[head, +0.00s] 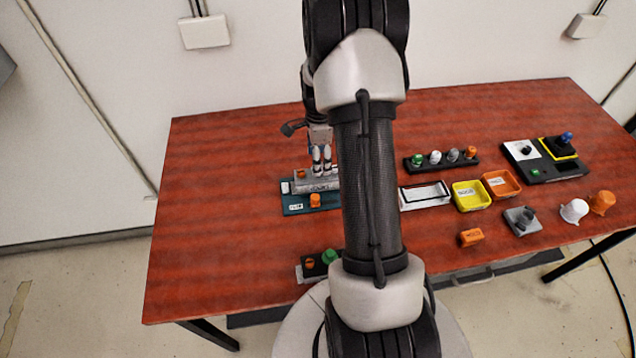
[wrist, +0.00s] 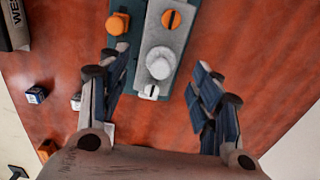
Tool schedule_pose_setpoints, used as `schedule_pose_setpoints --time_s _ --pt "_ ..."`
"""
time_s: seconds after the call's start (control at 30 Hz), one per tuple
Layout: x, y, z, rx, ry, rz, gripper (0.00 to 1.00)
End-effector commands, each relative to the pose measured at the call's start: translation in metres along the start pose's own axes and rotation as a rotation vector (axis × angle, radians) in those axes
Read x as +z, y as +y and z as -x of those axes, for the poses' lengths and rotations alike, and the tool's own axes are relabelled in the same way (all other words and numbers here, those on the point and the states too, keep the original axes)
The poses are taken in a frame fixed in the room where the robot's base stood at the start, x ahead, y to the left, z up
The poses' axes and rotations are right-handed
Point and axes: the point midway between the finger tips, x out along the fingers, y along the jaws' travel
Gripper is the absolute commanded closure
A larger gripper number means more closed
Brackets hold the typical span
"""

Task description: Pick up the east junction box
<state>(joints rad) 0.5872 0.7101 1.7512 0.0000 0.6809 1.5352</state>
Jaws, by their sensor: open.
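A light grey box (wrist: 160,45) with an orange slotted knob and a pale round knob lies on a teal plate (wrist: 125,75) in the wrist view. In the head view the grey box (head: 318,184) sits on the teal plate (head: 291,208), left of my arm, partly hidden. The plate's small white label is too small to read, so I cannot tell for sure that this is the east junction box. My gripper (wrist: 158,72) is open, with one finger on each side of the grey box's near end. In the head view my gripper (head: 321,160) points down at the box.
An orange knob (head: 315,200) stands on the plate beside the box. A green-knobbed box (head: 329,257) sits at the front edge. To the right are a knob rack (head: 440,161), a yellow bin (head: 468,195), an orange bin (head: 501,183) and a grey switch box (head: 521,221). The table's left side is clear.

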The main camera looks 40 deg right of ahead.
Motion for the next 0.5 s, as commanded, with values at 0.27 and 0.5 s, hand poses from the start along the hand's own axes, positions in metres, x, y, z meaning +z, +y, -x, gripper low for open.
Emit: schedule_pose_setpoints --time_s 0.27,0.5 --pt "0.000 0.000 -0.036 -0.001 0.000 0.001 0.42" --pt "0.001 0.001 -0.054 0.002 0.000 0.002 0.42"
